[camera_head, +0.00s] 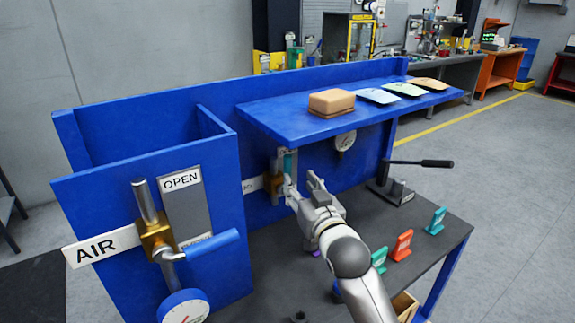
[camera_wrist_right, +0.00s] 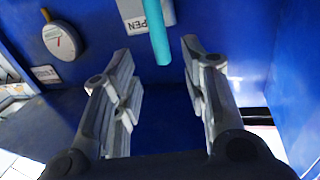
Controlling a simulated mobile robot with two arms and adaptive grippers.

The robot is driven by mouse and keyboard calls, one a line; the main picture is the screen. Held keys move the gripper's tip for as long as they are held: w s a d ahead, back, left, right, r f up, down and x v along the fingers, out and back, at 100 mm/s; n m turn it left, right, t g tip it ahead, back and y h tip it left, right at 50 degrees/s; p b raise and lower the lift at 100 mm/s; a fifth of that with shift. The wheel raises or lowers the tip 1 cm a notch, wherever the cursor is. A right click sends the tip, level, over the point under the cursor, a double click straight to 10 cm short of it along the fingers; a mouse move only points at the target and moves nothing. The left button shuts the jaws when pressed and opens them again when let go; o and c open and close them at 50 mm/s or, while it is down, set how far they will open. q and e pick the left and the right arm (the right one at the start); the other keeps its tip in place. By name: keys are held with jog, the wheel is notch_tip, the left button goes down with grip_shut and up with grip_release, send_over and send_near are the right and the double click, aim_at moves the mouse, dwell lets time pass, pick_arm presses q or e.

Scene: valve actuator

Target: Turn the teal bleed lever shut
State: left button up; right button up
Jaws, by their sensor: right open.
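The teal bleed lever (camera_head: 289,162) stands roughly upright at its valve, under the blue shelf on the back panel. In the right wrist view the teal lever (camera_wrist_right: 161,32) reaches down from the top edge, in line with the gap between my fingers. A partly covered OPEN plate (camera_wrist_right: 133,12) is behind it. In the wrist view my right gripper (camera_wrist_right: 157,52) has a finger on each side of the lever's line; contact cannot be told. My left gripper is out of view.
The AIR valve with its blue handle (camera_head: 212,245) stands at the left. The blue shelf (camera_head: 275,116) overhangs the work spot and bears a tan block (camera_head: 332,103). A black-handled lever (camera_head: 423,162) and several tags, including a red one (camera_head: 402,245), stand at the right.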

aim_at(289, 169)
jog(key=x, duration=0.2)
jog(key=shift+w+a, duration=0.15)
jog(key=shift+w, duration=0.1)
jog(key=p+x, duration=0.1)
jog(key=x, duration=0.4)
jog(key=shift+x, duration=0.9)
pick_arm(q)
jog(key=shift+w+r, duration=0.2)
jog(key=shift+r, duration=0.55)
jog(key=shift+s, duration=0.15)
pick_arm(e)
jog(key=shift+f, duration=0.1)
jog(key=shift+c, duration=0.6)
grip_shut()
